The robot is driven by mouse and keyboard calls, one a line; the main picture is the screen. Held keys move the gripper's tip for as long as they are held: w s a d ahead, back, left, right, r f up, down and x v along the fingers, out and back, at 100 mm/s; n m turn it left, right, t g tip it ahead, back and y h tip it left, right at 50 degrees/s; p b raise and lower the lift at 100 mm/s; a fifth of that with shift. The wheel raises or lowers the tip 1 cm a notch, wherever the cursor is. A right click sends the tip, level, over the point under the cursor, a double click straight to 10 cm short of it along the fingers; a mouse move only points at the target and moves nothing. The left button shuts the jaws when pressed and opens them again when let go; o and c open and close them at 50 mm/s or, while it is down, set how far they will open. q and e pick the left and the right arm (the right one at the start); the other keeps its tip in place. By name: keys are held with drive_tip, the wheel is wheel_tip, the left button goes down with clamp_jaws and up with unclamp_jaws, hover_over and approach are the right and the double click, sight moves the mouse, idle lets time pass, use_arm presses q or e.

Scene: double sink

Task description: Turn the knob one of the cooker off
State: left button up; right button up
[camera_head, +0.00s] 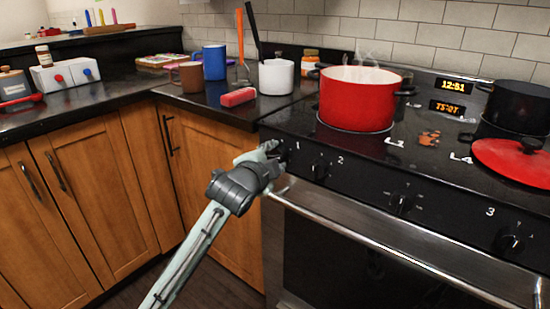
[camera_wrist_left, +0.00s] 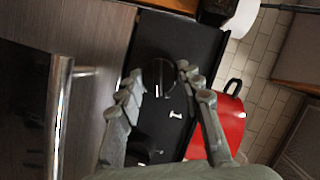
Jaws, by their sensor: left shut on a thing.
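The cooker's front panel (camera_head: 360,190) carries a row of black knobs. Knob one (camera_wrist_left: 160,77) is a dark round knob beside the white "1" label; in the head view it is mostly hidden behind my left gripper. My left gripper (camera_head: 274,152) is at the panel's left end. In the left wrist view the fingers of my left gripper (camera_wrist_left: 160,82) stand on both sides of knob one, closed on it. Knob two (camera_head: 320,168) sits just to the right. The knob's exact turn angle is hard to tell. My right gripper is not in view.
A red pot (camera_head: 358,100) steams on the hob above knob one. The oven handle (camera_head: 390,252) runs below the panel. A red lid (camera_head: 512,160) and a black pot (camera_head: 518,105) are at the right. Mugs (camera_head: 214,62) and a white utensil pot (camera_head: 276,77) stand on the left counter.

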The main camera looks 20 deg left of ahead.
use_arm(q)
drive_tip(key=n+g+h, duration=0.1)
drive_tip(key=n, duration=0.1)
drive_tip(key=shift+a+r+n, duration=0.1)
drive_tip(key=shift+a+n, duration=0.05)
drive_tip(key=shift+n, duration=0.25)
drive_tip(key=shift+w+a+n+g+h, duration=0.1)
drive_tip(key=shift+n+g+h, duration=0.5)
drive_tip(key=shift+n+h, duration=0.45)
drive_tip(key=n+h, duration=0.1)
drive_tip(key=n, duration=0.1)
drive_tip(key=shift+a+n+g+h, duration=0.1)
drive_tip(key=shift+n+g+h, duration=0.15)
drive_tip(key=shift+n+g, duration=0.1)
drive_tip(key=shift+a+n+h, duration=0.1)
drive_tip(key=shift+n+h, duration=0.7)
drive_tip(key=shift+n, duration=0.3)
drive_tip(key=shift+g, duration=0.25)
drive_tip(key=o, duration=1.2)
drive_tip(key=shift+c, duration=0.2)
